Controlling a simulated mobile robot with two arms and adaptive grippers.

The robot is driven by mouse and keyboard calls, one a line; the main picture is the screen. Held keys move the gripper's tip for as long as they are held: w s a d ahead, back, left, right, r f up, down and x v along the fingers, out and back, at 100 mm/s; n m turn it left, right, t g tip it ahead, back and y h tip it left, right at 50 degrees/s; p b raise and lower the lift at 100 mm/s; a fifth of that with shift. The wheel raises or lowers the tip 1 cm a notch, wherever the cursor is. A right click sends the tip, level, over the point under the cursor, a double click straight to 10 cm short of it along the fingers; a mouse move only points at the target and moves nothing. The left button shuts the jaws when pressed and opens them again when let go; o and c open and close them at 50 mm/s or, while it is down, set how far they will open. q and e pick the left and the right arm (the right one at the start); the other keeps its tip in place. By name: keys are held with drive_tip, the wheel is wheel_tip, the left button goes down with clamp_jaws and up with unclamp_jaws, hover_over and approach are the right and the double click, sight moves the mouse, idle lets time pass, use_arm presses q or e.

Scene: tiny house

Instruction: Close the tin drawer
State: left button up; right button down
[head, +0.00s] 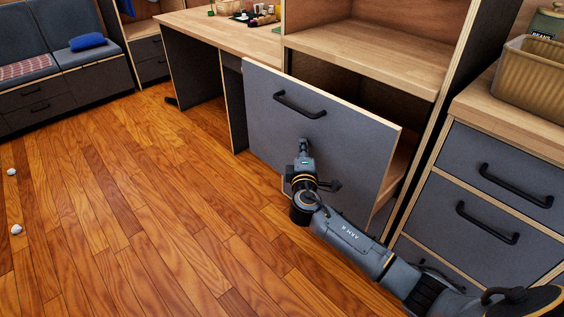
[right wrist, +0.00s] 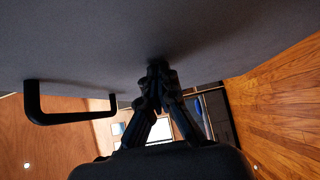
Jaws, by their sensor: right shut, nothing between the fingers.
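The large grey drawer front (head: 345,155) with a black bar handle (head: 300,104) stands pulled out from the wooden cabinet. A dark gap shows behind its top edge. I take it for the tin drawer; no tins show inside. My right gripper (head: 304,145) is shut and empty, with its tips at the drawer front below the handle. In the right wrist view the shut fingertips (right wrist: 158,66) meet or nearly meet the grey panel (right wrist: 200,35); exact contact is hard to tell. The handle (right wrist: 70,116) is to their left. My left gripper is not in view.
A desk (head: 222,32) adjoins the cabinet on the left. A grey drawer unit (head: 490,190) stands at the right, with a ribbed bin (head: 528,85) on top. A grey bench (head: 55,72) is at the far left. The wooden floor (head: 120,200) is mostly clear.

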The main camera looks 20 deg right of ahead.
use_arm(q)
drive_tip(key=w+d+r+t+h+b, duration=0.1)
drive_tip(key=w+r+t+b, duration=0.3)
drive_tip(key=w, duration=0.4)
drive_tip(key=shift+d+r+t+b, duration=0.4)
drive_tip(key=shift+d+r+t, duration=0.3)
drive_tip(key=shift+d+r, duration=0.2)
use_arm(e)
drive_tip(key=w+d, duration=0.3)
drive_tip(key=d, duration=0.6)
drive_tip(key=w+d, duration=0.3)
drive_tip(key=d, duration=0.6)
drive_tip(key=shift+w+d+r, duration=0.2)
drive_tip(key=shift+w, duration=0.1)
